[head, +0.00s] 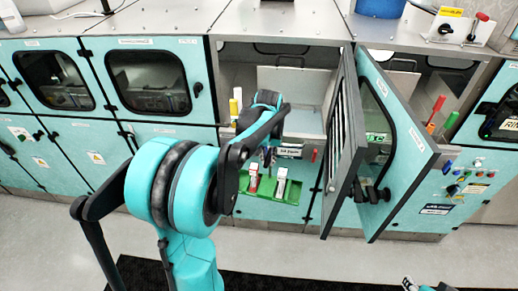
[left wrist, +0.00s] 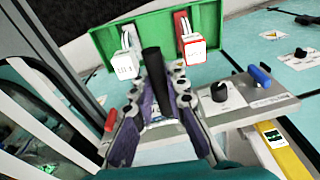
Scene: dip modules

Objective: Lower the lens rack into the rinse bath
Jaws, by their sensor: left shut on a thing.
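My left gripper (head: 267,155) is in front of the open middle bay, above a green tray. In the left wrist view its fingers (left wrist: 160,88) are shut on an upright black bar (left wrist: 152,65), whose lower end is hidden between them. I cannot tell what the bar belongs to. I cannot make out a lens rack. A sign reading "RIN" (head: 510,125) shows at the right edge; I cannot tell which basin is the rinse bath. At the bottom right edge, part of my right gripper (head: 410,283) shows, too little to tell its state.
The green tray (left wrist: 208,50) holds a white tag and a red-and-white one. A panel with a black knob (left wrist: 220,92) and blue handle (left wrist: 260,76) is beside the fingers. Two doors (head: 345,140), (head: 400,140) stand open to the right of the arm.

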